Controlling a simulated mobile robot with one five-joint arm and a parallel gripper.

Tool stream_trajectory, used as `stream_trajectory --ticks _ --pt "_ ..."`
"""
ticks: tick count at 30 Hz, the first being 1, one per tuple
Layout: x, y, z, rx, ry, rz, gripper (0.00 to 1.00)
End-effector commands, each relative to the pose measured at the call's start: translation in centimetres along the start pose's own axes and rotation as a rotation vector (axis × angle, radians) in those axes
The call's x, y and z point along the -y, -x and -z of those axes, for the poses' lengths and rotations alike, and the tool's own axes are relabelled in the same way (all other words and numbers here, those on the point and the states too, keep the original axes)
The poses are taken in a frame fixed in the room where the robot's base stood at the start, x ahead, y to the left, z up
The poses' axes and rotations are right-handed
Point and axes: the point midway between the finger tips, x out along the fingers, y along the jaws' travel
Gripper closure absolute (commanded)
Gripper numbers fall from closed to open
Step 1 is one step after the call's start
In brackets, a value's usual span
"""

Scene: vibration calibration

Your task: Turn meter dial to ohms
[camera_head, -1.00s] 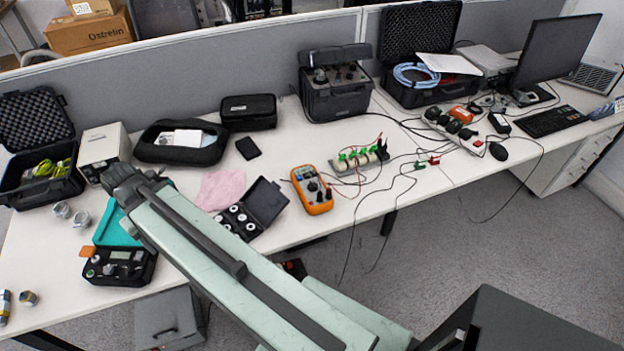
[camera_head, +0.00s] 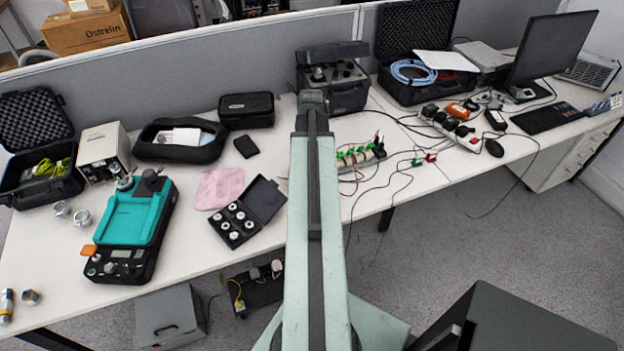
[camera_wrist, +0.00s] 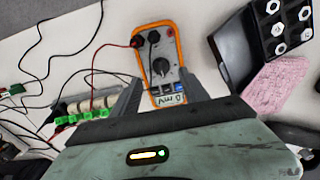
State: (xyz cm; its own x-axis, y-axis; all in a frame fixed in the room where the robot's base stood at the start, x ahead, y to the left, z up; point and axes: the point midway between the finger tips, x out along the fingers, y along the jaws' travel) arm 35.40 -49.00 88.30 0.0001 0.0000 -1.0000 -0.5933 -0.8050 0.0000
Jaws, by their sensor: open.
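The orange multimeter (camera_wrist: 146,46) lies on the table in the wrist view, with its dark round dial (camera_wrist: 160,67) near the middle of its face. Its small lit display (camera_wrist: 171,99) is at the lower end, close to my gripper body, and seems to show mV. Which mark the dial points to is too small to tell. My gripper (camera_wrist: 161,76) is open and empty, with one finger to each side of the meter in the picture. I cannot tell how high the fingers are above it. In the head view my arm hides the meter.
A red lead (camera_wrist: 108,46) and a black lead run from the meter's jack end. A strip with green clips (camera_head: 356,156) lies to its right in the head view. An open case of round weights (camera_head: 237,226) and a pink cloth (camera_head: 219,188) lie to the left.

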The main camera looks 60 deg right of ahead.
Motion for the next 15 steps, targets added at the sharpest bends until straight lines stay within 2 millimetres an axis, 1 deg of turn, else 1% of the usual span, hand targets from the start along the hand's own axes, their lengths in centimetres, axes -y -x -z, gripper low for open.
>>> stream_trajectory --ticks 1,9,12,15 --pt "0.0 -1.1 0.0 0.000 0.000 0.000 0.47" --pt "0.1 -5.9 0.1 0.000 0.001 0.000 0.47" --pt "0.1 -7.1 0.1 0.000 0.001 0.000 0.47" --pt "0.1 -7.4 0.1 0.000 0.001 0.000 0.47"
